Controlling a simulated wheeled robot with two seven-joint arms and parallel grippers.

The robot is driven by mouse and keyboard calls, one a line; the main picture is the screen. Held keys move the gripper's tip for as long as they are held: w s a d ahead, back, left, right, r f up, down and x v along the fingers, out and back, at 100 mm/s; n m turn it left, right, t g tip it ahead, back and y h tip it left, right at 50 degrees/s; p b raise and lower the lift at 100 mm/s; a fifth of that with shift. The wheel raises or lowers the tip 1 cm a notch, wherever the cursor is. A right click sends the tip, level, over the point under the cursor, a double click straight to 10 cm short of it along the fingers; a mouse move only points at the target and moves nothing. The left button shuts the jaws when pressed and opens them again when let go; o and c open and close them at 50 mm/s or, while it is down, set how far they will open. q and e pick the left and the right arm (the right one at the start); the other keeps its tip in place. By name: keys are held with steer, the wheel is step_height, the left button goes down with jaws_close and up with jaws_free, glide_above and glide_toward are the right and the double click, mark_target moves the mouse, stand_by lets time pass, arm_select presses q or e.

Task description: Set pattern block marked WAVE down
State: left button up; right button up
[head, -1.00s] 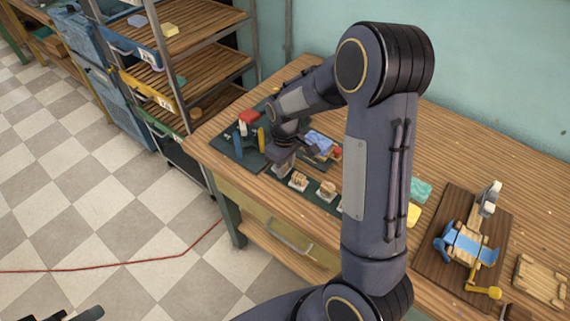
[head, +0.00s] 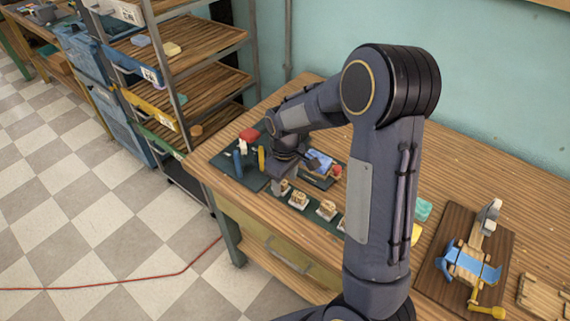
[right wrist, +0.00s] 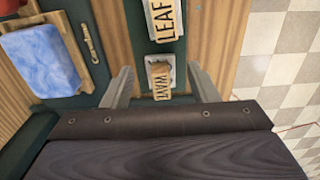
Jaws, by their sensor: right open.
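The WAVE block (right wrist: 161,76) is a small tan block with dark letters, resting on a pale pad in the dark green strip. My right gripper (right wrist: 160,87) is open, with one finger on each side of the block and a gap to each. In the head view the right gripper (head: 281,183) is over the near edge of the table, and the block (head: 286,186) shows partly beside it. The LEAF block (right wrist: 165,18) lies on its own pad next to it. My left gripper is not clearly seen.
Upright blue (head: 238,163) and yellow (head: 261,158) items stand left of the gripper. A wooden board (head: 440,252) with a blue-and-wood device is at the right.

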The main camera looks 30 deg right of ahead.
mark_target(285, 183)
step_height(285, 183, up, 10)
steer(key=s+a+r+m+t+y, duration=0.2)
steer(key=s+a+m, duration=0.1)
steer(key=s, duration=0.7)
steer(key=s+a+r+m+t+y, duration=0.1)
steer(key=s+a+r+m+t, duration=0.1)
steer(key=s, duration=0.9)
steer(key=a+m+t, duration=0.1)
steer(key=a, duration=0.1)
steer(key=shift+s+a+t+y, duration=0.3)
steer(key=shift+y, duration=0.1)
steer(key=shift+c, duration=0.3)
